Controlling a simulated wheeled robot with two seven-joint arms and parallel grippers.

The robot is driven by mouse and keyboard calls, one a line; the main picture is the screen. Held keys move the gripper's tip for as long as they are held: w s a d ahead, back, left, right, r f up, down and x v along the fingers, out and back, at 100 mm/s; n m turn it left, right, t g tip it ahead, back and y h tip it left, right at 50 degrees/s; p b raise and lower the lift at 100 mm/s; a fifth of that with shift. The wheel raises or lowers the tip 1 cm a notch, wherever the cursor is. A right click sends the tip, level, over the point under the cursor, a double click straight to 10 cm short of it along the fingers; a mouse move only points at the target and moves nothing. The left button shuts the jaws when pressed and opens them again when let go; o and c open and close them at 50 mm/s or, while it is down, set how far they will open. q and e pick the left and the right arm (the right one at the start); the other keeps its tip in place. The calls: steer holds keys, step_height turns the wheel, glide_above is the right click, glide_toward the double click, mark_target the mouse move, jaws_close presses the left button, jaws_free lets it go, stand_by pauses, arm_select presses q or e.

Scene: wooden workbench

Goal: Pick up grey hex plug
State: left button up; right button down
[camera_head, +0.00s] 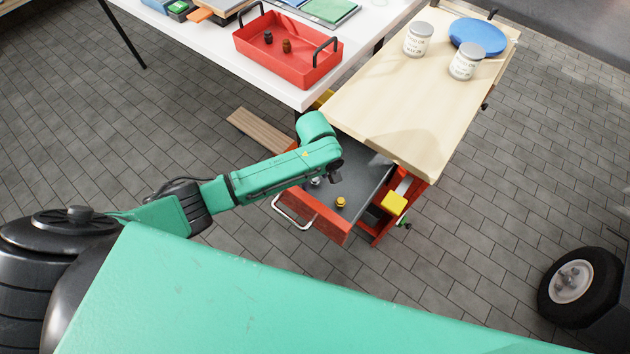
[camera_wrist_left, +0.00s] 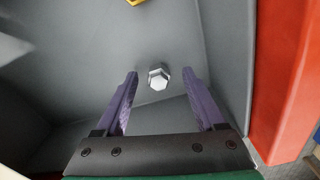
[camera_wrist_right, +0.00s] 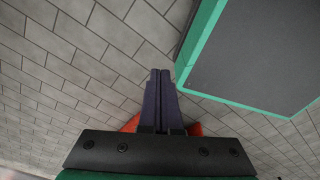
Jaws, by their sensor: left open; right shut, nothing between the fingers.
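The grey hex plug (camera_wrist_left: 158,79) lies on the grey floor of the open drawer; in the head view it shows small (camera_head: 316,181) beside my left arm's end. My left gripper (camera_wrist_left: 160,75) is open above the drawer floor, and in the left wrist view the plug appears between its purple fingertips. I cannot tell how far above the plug the fingers are. In the head view the left fingers are hidden by the arm. My right gripper (camera_wrist_right: 160,72) is shut and empty, over the tiled floor.
A yellow plug (camera_head: 341,202) lies in the red drawer (camera_head: 331,219), also partly in the left wrist view. The drawer's red wall (camera_wrist_left: 280,80) is right of the left gripper. The wooden bench top (camera_head: 385,100) overhangs behind. A red tray (camera_head: 290,62) stands on the white table.

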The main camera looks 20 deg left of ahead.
arm_select(q)
steer(key=shift+w+f, duration=0.1)
steer(key=shift+f, duration=0.35)
jaws_close()
steer(key=shift+r, duration=0.1)
